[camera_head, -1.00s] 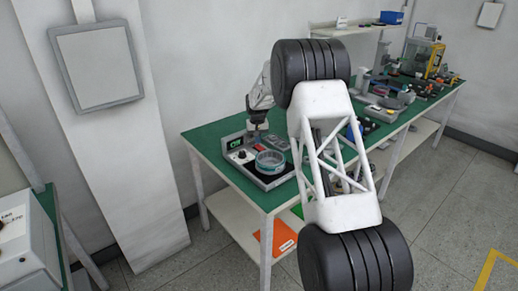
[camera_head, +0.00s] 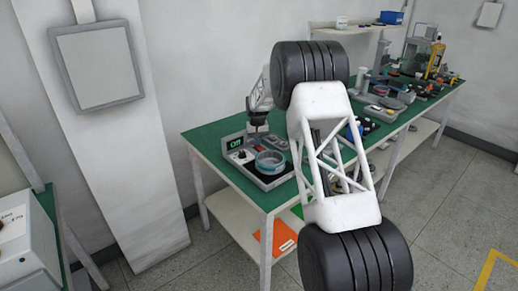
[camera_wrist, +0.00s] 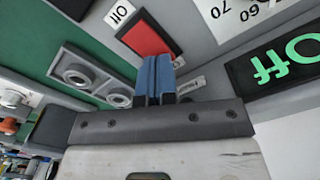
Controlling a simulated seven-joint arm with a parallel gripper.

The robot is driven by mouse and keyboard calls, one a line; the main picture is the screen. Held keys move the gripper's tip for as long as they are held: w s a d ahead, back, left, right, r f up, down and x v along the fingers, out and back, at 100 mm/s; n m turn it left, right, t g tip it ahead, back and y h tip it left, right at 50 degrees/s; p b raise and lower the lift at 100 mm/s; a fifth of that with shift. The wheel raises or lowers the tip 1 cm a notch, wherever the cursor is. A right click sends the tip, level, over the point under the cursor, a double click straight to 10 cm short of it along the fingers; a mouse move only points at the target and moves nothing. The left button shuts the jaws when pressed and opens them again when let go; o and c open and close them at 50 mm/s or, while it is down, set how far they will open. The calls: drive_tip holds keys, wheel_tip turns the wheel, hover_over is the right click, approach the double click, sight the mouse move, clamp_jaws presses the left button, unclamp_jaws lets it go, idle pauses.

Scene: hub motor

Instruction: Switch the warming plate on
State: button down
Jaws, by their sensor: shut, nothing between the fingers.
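The warming plate (camera_head: 268,182) is a grey unit near the front left end of the green table, with a round glass dish (camera_head: 270,161) on it. Its dark display (camera_head: 237,143) shows green text, and in the wrist view the display (camera_wrist: 285,62) reads "Off". My gripper (camera_head: 257,129) is over the plate's back part. In the wrist view its blue fingers (camera_wrist: 155,70) are shut and empty, with their tips at the switch's lower edge. Whether they touch it is unclear.
A dial scale (camera_wrist: 235,12) with numbers sits beside the switch. A grey part with round openings (camera_wrist: 92,75) lies on the green surface. Several tools and machines stand farther along the table (camera_head: 205,140). An orange item (camera_head: 284,238) lies on the lower shelf.

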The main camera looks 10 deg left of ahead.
drive_tip(key=shift+f, duration=0.3)
idle(0.4)
drive_tip(key=shift+r, duration=3.5)
